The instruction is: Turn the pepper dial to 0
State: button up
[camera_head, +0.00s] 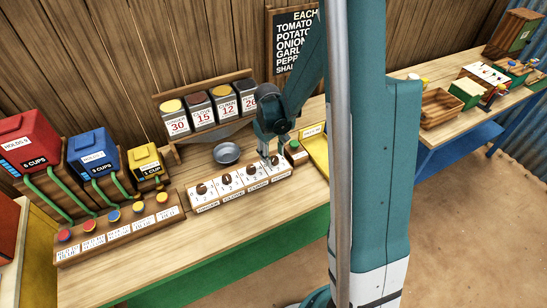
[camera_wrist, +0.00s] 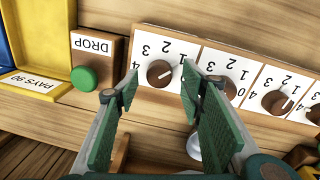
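The pepper dial (camera_wrist: 159,73) is a round brown knob on a white number card, beside the DROP block in the wrist view. Its pale mark points right in that view, toward the 1 and the spot hidden by a finger. The 2 and 3 show above it; the 0 is not visible. My gripper (camera_wrist: 161,79) is open, with one green-padded finger on each side of the knob. I cannot tell whether either finger touches it. In the head view my gripper (camera_head: 273,151) is over the right end of the dial row, partly covering the dial there.
Other dials (camera_wrist: 277,102) continue the row; the neighbouring one is partly behind a finger. A green button (camera_wrist: 84,78) sits on the DROP block (camera_wrist: 113,60). A metal bowl (camera_head: 227,153) and spice boxes (camera_head: 202,109) stand behind the row. Colored dispensers (camera_head: 93,153) are at left.

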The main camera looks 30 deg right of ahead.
jog(key=shift+f, duration=0.8)
jog(key=shift+c, duration=0.5)
jog(key=c, duration=0.8)
